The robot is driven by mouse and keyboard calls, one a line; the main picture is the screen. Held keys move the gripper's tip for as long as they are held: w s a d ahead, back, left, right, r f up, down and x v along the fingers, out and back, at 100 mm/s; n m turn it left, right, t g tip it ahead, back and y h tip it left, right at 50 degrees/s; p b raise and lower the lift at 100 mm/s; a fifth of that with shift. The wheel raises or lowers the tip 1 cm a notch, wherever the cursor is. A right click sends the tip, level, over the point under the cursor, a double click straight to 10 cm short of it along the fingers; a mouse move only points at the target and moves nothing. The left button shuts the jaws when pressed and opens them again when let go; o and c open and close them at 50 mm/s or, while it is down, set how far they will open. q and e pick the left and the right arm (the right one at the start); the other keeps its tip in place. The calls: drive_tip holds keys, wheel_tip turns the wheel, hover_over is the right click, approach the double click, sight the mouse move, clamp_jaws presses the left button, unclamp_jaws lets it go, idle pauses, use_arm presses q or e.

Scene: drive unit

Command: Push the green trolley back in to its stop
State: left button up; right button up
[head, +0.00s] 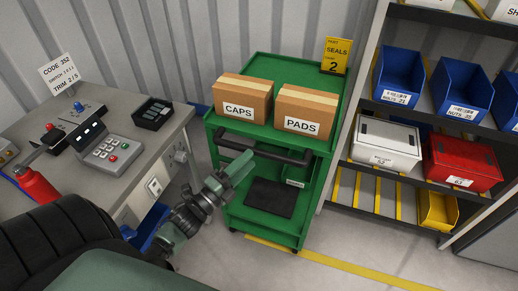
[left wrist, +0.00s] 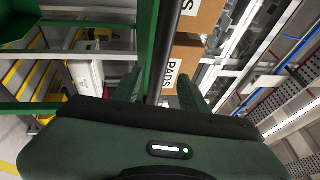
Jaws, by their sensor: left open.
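The green trolley (head: 262,227) stands between the bench and the shelf rack, with a black handle bar (head: 262,147) across its near side. It carries two cardboard boxes, CAPS (head: 242,98) and PADS (head: 304,110). My left gripper (head: 236,170) is open just in front of and below the left part of the bar. In the left wrist view the dark bar (left wrist: 168,48) runs between the two green fingers of the gripper (left wrist: 162,92); I cannot tell whether they touch it. My right gripper is not in view. The trolley's stop is not clearly visible.
The grey bench (head: 130,168) with a keypad (head: 105,148) and switches is at left. The rack (head: 400,140) with blue bins, a white case (head: 385,144) and a red case (head: 462,160) is at right. A yellow floor line (head: 340,264) crosses the clear floor in front.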

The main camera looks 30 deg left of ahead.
sight(257, 153)
use_arm(q)
drive_tip(key=x, duration=0.5)
drive_tip(key=shift+w+f+p, duration=0.1)
drive_tip(key=shift+f+p, duration=0.05)
drive_tip(key=shift+p, duration=0.15)
drive_tip(key=shift+c, duration=0.3)
clamp_jaws()
drive_tip(key=shift+f, duration=0.1)
idle(0.7)
